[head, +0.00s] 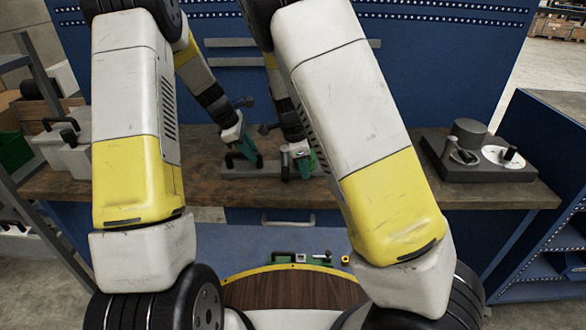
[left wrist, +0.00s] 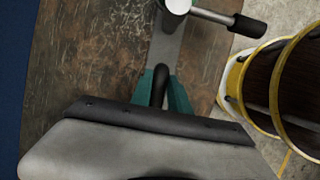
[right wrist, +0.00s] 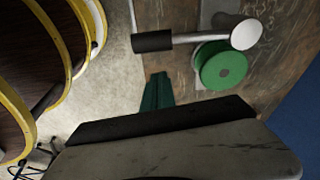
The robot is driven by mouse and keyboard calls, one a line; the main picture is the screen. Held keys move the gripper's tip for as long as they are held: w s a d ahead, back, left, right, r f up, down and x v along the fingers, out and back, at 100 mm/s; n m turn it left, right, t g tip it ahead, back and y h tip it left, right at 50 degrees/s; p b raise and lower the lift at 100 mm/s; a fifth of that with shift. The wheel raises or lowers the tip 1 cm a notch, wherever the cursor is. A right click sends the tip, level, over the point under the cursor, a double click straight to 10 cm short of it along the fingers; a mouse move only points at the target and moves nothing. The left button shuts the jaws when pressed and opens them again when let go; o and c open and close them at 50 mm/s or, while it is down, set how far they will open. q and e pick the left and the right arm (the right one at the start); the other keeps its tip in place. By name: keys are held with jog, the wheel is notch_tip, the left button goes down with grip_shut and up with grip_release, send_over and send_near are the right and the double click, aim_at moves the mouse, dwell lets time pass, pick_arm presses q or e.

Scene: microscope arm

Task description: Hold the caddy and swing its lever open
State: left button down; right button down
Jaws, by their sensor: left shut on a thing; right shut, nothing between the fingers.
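The caddy is a long grey base (head: 262,170) on the wooden bench, with a black loop handle (left wrist: 160,84) at its left end. My left gripper (head: 250,152) is shut on that handle; its teal fingers straddle it in the left wrist view. The lever has a pale round hub (right wrist: 245,33) and an arm ending in a black grip (right wrist: 152,41); the grip (left wrist: 248,25) sticks out toward the bench's front edge. A green disc (right wrist: 221,65) sits beside the hub. My right gripper (right wrist: 157,92) is shut and empty, near the black grip and apart from it.
A dark grey fixture (head: 478,165) with a cylinder and a white disc stands at the bench's right. A blue panel (head: 430,70) rises behind. Bare bench (head: 395,170) lies between caddy and fixture.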

jog(key=v, duration=1)
jog(key=shift+d, duration=0.1)
pick_arm(q)
jog(key=c, duration=1.2)
grip_release()
jog(key=shift+o, duration=0.2)
